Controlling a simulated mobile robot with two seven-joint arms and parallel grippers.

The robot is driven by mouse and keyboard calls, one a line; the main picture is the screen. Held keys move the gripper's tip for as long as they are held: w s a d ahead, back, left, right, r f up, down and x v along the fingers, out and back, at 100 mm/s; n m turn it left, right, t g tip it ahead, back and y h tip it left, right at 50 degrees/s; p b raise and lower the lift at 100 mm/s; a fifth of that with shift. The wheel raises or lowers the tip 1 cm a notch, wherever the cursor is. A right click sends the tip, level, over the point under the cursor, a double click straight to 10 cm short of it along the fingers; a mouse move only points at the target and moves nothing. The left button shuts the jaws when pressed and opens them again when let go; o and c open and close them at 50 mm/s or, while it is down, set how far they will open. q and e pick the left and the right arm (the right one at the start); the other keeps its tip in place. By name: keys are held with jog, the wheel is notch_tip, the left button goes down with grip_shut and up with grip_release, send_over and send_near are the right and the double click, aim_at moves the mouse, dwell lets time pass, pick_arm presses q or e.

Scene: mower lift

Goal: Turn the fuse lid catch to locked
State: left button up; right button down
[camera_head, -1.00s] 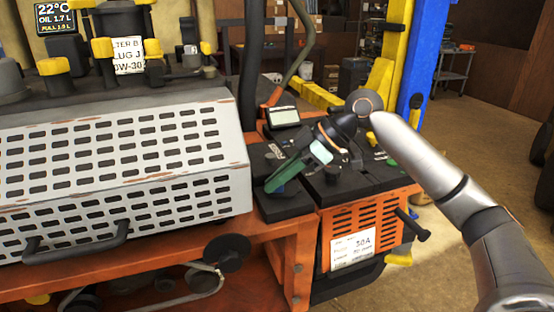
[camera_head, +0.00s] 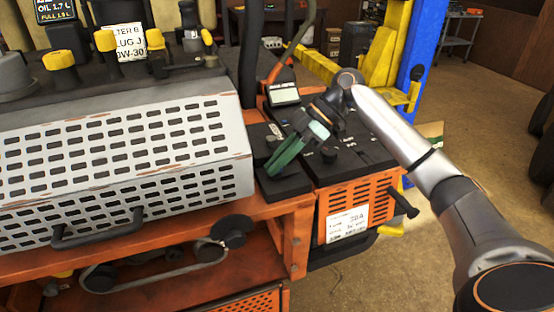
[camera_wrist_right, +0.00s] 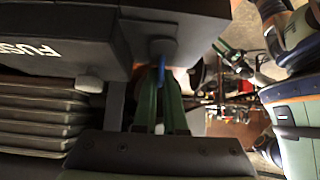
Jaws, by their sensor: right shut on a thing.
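The black fuse box (camera_head: 288,188) sits on the orange machine frame, right of the slotted guard. In the right wrist view its dark lid (camera_wrist_right: 60,25) carries the letters "FUS" and fills the upper left. A small blue piece (camera_wrist_right: 161,66), apparently the catch, shows at the box's edge between my green fingertips. My right gripper (camera_head: 273,169) reaches the box from the upper right; its fingers are shut on the blue piece. They also show in the wrist view (camera_wrist_right: 161,76). The fingers hide the catch in the head view, and I cannot read its turn. My left gripper is out of view.
A grey slotted guard (camera_head: 110,150) with a dark handle stands left of the box. A small display (camera_head: 284,95) stands behind it. An orange unit (camera_head: 355,210) with a label and a black side knob (camera_head: 402,204) is to the right. Open floor lies farther right.

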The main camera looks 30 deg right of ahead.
jog(key=c, duration=1)
grip_release()
jog(key=b+v, duration=0.1)
jog(key=v, duration=1.1)
jog(key=shift+d+r, duration=0.2)
jog(key=shift+s+f, duration=0.1)
